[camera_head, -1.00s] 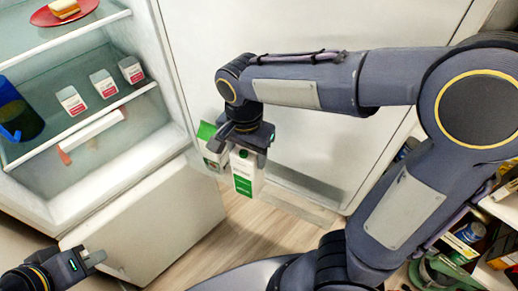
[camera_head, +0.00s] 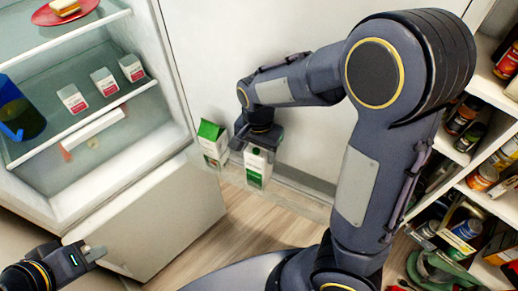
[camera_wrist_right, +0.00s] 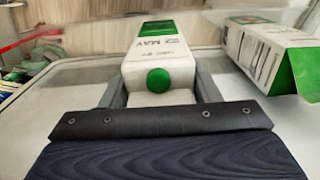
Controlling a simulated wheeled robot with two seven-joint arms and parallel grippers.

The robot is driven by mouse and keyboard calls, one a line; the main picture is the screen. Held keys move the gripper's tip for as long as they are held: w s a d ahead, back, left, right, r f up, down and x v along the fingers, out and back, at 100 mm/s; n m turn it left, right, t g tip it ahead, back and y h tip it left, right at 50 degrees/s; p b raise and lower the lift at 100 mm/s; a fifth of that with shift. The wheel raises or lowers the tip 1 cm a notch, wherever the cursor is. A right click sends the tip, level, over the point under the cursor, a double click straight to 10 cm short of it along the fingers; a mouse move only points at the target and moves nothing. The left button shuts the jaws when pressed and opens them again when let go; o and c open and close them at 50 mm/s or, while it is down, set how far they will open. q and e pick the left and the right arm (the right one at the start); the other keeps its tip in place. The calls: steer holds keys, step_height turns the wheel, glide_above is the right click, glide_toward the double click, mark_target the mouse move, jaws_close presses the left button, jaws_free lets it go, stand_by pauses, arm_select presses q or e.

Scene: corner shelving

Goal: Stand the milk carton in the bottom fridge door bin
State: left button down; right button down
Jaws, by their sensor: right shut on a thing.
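The white and green milk carton (camera_head: 256,172) is held upright in my right gripper (camera_head: 259,147), low in front of the open fridge door. In the right wrist view the carton (camera_wrist_right: 160,52), with its green cap, sits between the fingers of the gripper (camera_wrist_right: 160,92). A second green-topped carton (camera_head: 213,150) stands just left of it, apart from it; it also shows in the right wrist view (camera_wrist_right: 272,55). The bottom door bin (camera_head: 300,203) is a pale, see-through strip at the door's foot. I cannot tell whether the held carton's base touches it. My left gripper (camera_head: 92,254) is at lower left, its opening unclear.
The open fridge (camera_head: 128,121) holds several small white and red cartons, a blue pitcher (camera_head: 18,110) and a red plate (camera_head: 84,13). A crowded shelf unit (camera_head: 488,165) stands at right. Wooden floor (camera_head: 240,232) lies clear below the door.

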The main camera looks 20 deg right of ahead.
steer(key=shift+d, duration=0.1)
steer(key=shift+f, duration=0.1)
steer(key=shift+f, duration=0.15)
steer(key=shift+c, duration=2.4)
jaws_free()
